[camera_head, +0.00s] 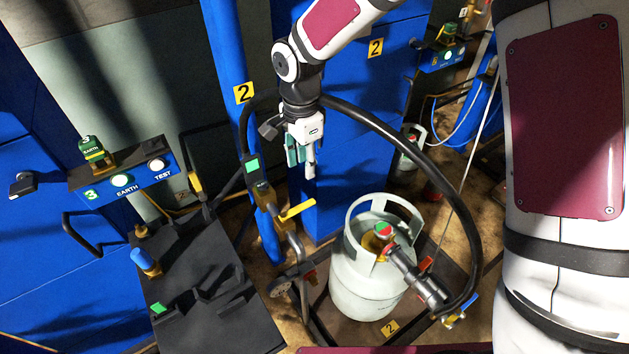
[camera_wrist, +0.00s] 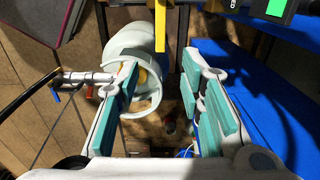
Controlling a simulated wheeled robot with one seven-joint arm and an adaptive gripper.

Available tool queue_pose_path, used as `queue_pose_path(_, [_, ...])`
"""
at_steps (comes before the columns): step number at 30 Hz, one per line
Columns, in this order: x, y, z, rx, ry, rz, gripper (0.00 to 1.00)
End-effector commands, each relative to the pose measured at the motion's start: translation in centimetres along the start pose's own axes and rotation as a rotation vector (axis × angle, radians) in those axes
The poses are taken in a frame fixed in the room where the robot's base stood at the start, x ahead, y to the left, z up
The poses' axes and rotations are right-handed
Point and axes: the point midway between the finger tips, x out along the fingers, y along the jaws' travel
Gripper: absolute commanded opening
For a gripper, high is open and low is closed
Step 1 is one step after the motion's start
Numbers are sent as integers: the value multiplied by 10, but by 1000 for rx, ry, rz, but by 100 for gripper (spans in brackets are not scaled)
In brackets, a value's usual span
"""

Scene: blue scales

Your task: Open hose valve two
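A yellow lever handle (camera_head: 297,210) sticks out to the right from the hose valve fitting on the blue post marked with a yellow "2" plate (camera_head: 244,93).
A pale gas cylinder (camera_head: 350,287) stands right of the lever, with a metal fitting (camera_head: 420,285) on it. A black hose (camera_head: 420,170) arches over from the post to the lower right. A dark bench (camera_head: 190,265) and control box (camera_head: 122,182) lie left. Blue cabinets stand behind.

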Motion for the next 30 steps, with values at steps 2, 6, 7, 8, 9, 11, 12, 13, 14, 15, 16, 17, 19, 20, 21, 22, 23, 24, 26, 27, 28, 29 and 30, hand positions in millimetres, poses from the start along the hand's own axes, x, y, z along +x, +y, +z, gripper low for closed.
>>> queue_pose_path(2, [5, -1, 2, 5, -3, 1, 35])
queue_pose_path(6, [22, -1, 1, 4, -3, 3, 35])
queue_pose_path(7, [27, 0, 1, 4, -3, 3, 35])
queue_pose_path(8, [32, 0, 1, 3, -4, 4, 35])
queue_pose_path(9, [40, 0, 1, 3, -4, 3, 35])
queue_pose_path(11, [52, 0, 1, 3, -4, 4, 35])
queue_pose_path(12, [60, 0, 1, 2, -4, 3, 35])
queue_pose_path(13, [66, 0, 1, 3, -3, 4, 35])
queue_pose_path(14, [72, 0, 1, 3, -3, 5, 35])
queue_pose_path(15, [80, 0, 1, 3, -3, 3, 35])
queue_pose_path(16, [86, 0, 1, 3, -4, 5, 35])
queue_pose_path(17, [92, 0, 1, 2, -3, 4, 35])
queue_pose_path(19, [104, 0, 1, 3, -3, 4, 35])
queue_pose_path(20, [108, 0, 1, 2, -3, 4, 35])
queue_pose_path(21, [114, 0, 1, 3, -3, 3, 35])
queue_pose_path(22, [118, 0, 1, 3, -3, 2, 35])
queue_pose_path(23, [122, 0, 1, 3, -3, 2, 35])
queue_pose_path(24, [126, 0, 1, 3, -2, 2, 35])
queue_pose_path(26, [131, 0, 1, 4, -2, 2, 35])
queue_pose_path(27, [134, 0, 1, 4, -2, 1, 35])
queue_pose_path(28, [135, -1, 1, 3, -2, 0, 35])
queue_pose_path(29, [136, -1, 1, 3, -2, 0, 35])
queue_pose_path(30, [137, -1, 1, 3, -1, -1, 35])
